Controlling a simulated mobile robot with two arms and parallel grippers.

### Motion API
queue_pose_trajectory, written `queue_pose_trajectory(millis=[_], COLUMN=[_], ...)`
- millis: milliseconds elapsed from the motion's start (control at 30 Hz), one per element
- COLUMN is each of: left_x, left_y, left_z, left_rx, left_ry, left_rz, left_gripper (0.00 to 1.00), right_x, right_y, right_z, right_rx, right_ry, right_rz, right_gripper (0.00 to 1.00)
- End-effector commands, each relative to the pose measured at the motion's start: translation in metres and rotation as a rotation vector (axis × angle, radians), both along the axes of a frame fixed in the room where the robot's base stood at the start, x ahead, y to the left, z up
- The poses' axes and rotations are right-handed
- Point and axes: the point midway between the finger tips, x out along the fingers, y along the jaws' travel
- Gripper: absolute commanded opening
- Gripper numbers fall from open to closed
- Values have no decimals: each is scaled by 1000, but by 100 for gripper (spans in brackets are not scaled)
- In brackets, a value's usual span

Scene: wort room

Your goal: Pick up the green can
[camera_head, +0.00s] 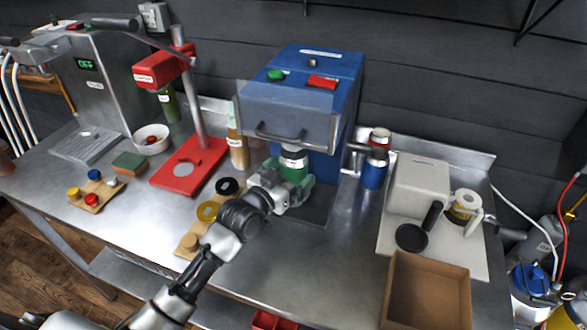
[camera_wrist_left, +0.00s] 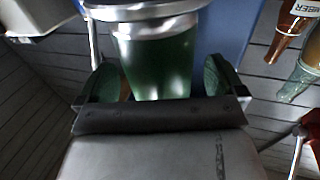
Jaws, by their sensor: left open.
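The green can (camera_head: 294,166) stands upright under the front of the blue machine (camera_head: 303,97), with a silver top. My left gripper (camera_head: 287,181) is at the can, with a finger on either side of it. In the left wrist view the green can (camera_wrist_left: 155,62) stands between the two green-padded fingers of my left gripper (camera_wrist_left: 160,82). The fingers are open, and dark gaps show between the pads and the can. The can's lower part is hidden by the gripper. My right gripper is not in view.
The blue machine's handle (camera_head: 290,138) hangs close above the can. A bottle (camera_head: 237,148) and a red press stand (camera_head: 187,168) are to the left. A blue can (camera_head: 374,170) is to the right. An open cardboard box (camera_head: 427,262) lies at front right.

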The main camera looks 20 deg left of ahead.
Motion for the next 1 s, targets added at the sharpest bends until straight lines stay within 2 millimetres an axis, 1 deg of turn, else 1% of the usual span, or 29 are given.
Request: queue_pose_trajectory(millis=[33,133,400,833,1000], left_x=[7,14,16,16,16], left_y=[-3,-5,-6,-6,-6], left_z=[2,1,0,0,1], left_rx=[-1,-1,0,0,-1], left_ry=[-1,0,0,0,-3], left_rz=[0,0,0,0,0], left_gripper=[98,98,98,32,32], right_x=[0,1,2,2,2], right_y=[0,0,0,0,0], right_z=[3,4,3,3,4], right_rx=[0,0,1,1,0], right_ry=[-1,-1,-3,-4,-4], right_rz=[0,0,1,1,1], right_gripper=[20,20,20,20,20])
